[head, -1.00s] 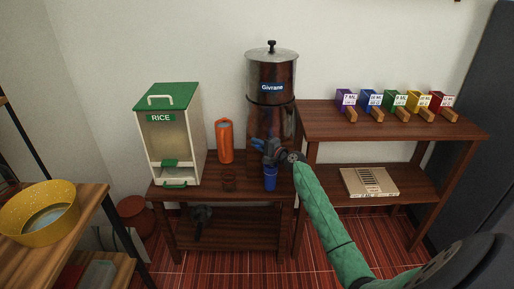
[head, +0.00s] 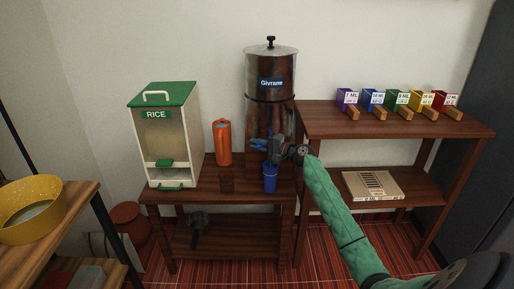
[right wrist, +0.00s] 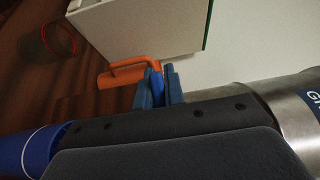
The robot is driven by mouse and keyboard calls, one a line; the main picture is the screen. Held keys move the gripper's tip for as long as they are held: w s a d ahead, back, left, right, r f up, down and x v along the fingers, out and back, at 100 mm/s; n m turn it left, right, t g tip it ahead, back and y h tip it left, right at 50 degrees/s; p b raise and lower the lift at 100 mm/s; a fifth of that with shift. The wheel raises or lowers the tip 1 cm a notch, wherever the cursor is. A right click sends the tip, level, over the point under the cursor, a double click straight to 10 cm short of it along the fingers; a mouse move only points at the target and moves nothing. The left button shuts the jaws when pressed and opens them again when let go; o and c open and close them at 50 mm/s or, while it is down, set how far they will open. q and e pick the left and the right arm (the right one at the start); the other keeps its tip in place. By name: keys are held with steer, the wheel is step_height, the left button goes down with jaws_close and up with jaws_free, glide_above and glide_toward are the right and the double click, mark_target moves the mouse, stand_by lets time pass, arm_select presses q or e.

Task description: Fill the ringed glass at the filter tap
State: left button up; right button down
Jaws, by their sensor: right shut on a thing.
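A blue glass (head: 270,183) stands upright on the dark wooden table in front of the filter. In the right wrist view this glass (right wrist: 28,152) shows a pale ring near its rim. The steel filter (head: 271,70), labelled Givrane, stands behind it. My right gripper (head: 262,147) is above the glass, at the filter's lower front. In the right wrist view its blue fingers (right wrist: 158,88) are shut on a small bright-blue piece, seemingly the tap's handle. The spout is hidden, and I cannot tell whether water runs. My left gripper is not in view.
A dark see-through glass (head: 227,184) and an orange jug (head: 223,142) stand left of the blue glass. A rice dispenser (head: 165,135) stands at the table's left end. Colored scoop boxes (head: 397,100) line the right shelf.

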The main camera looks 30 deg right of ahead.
steer(key=c, duration=1.5)
jaws_free()
steer(key=shift+d, duration=0.1)
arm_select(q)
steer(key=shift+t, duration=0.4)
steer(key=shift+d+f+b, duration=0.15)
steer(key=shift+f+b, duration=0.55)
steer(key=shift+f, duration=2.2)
arm_select(e)
steer(key=shift+v, duration=3.95)
